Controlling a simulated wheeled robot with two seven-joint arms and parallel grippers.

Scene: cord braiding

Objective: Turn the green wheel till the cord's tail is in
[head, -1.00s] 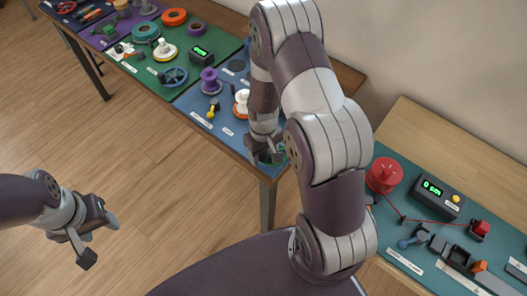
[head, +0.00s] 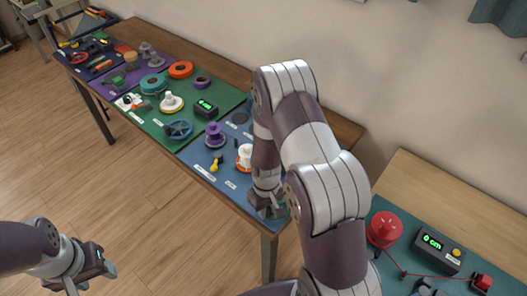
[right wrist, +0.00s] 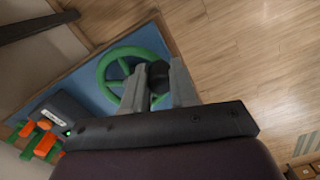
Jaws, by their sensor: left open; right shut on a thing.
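The green wheel (right wrist: 104,66) lies on a blue mat in the right wrist view, with a dark knob (right wrist: 158,76) on its rim. My right gripper (right wrist: 160,90) is shut on that knob, one finger on each side. In the head view my right gripper (head: 268,211) is at the near corner of the long table, and my arm hides most of the wheel. My left gripper (head: 92,282) is open and empty over the floor at the lower left. I cannot make out this wheel's cord or its tail.
A dark box (right wrist: 58,118) with orange and green pieces stands beside the wheel. The long table holds a purple spool (head: 215,135), a blue wheel (head: 179,129) and other spools. A second table at right holds a red spool (head: 384,228) and a display (head: 438,250). The floor is clear.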

